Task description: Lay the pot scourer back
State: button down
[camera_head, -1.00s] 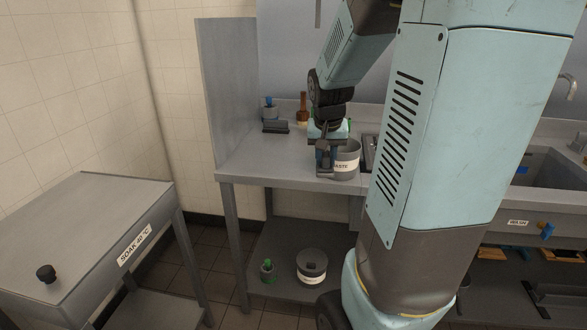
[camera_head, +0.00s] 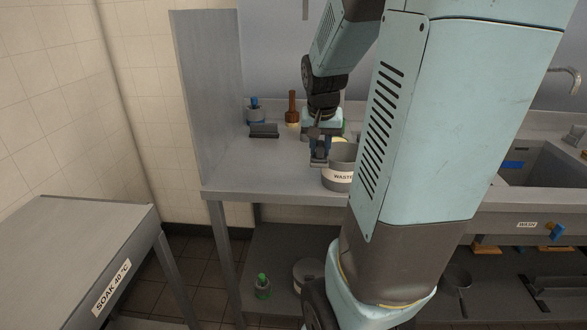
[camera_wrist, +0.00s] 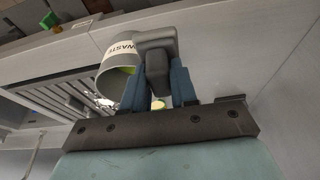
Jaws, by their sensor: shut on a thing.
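My gripper (camera_head: 319,160) is over the counter, at the left of the grey pot marked WASTE (camera_head: 339,176). In the wrist view my gripper's two blue fingers (camera_wrist: 157,88) are shut on a dark grey, blocky piece (camera_wrist: 157,66) with a lighter grey part bent across its end. I take this for the pot scourer, though its face does not show. The WASTE pot (camera_wrist: 119,68) lies close to the held piece in the wrist view; I cannot tell whether they touch.
The counter (camera_head: 235,178) is clear at its front left. Behind are a dark block (camera_head: 264,131), a grey cup with blue-topped contents (camera_head: 255,114) and a brown-handled tool (camera_head: 292,107). A tall side panel (camera_head: 207,100) bounds the left. The SOAK table (camera_head: 75,235) stands front left.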

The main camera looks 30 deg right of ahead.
jog(key=w+f, duration=0.3)
jog(key=w, duration=0.1)
jog(key=w+f, duration=0.2)
jog(key=w, duration=0.2)
jog(key=w+f, duration=0.3)
jog(key=w, duration=0.1)
jog(key=shift+a+f, duration=0.3)
jog(key=shift+a, duration=0.05)
jog(key=shift+s+a+x, duration=0.1)
jog(key=shift+a+x, duration=0.05)
jog(key=shift+x, duration=0.75)
jog(key=shift+s+a+x, duration=0.15)
jog(key=shift+x, duration=0.7)
jog(key=shift+f, duration=0.2)
jog(key=c, duration=0.9)
grip_release()
